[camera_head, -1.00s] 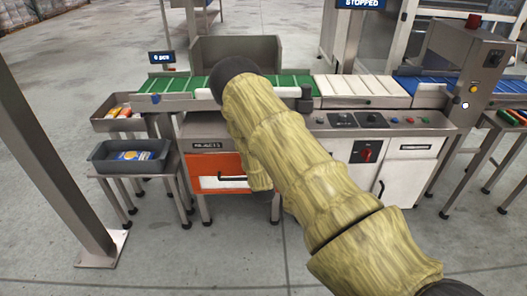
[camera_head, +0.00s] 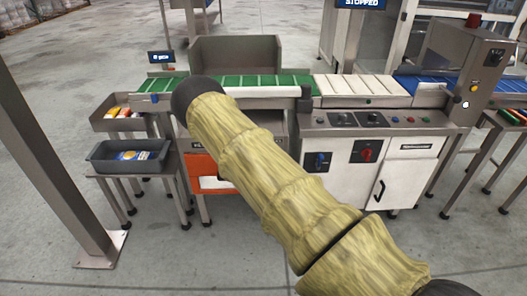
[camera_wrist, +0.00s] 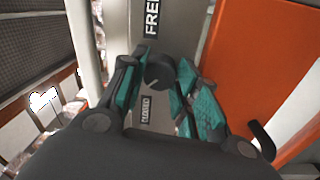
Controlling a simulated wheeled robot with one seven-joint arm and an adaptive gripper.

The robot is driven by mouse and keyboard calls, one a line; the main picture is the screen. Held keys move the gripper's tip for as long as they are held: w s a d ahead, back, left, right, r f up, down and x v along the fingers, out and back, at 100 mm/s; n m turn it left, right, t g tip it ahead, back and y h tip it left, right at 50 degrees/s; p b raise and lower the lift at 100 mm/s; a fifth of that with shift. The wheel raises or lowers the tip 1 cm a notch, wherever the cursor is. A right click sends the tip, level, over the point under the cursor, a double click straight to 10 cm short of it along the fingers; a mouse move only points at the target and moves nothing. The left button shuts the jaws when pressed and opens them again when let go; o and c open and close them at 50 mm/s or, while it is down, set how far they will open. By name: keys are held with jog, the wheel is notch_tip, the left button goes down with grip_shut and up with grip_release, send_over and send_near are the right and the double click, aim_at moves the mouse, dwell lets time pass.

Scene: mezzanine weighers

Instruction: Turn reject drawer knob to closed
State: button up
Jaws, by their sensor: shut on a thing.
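In the wrist view the black round knob (camera_wrist: 159,67) sits on a grey panel (camera_wrist: 176,25), between the teal-padded fingers of my gripper (camera_wrist: 162,82). The gripper is shut on the knob. A label reading FREE stands beyond the knob, and a smaller label, hard to read, lies nearer to me. The orange drawer front (camera_wrist: 255,60) is right of the panel, with a black handle (camera_wrist: 262,140). In the head view part of the orange drawer front (camera_head: 200,166) shows below the conveyor. My arm hides the knob and gripper there.
A white cabinet (camera_head: 340,182) with blue and red switches stands right of the drawer. The green conveyor (camera_head: 255,84) runs above. Grey bins (camera_head: 130,168) stand on a low stand at the left, near a steel post (camera_head: 50,150). The front floor is open.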

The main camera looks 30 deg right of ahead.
jog(key=shift+a, duration=0.1)
jog(key=o, duration=1)
jog(key=shift+o, duration=0.2)
jog(key=v, duration=0.8)
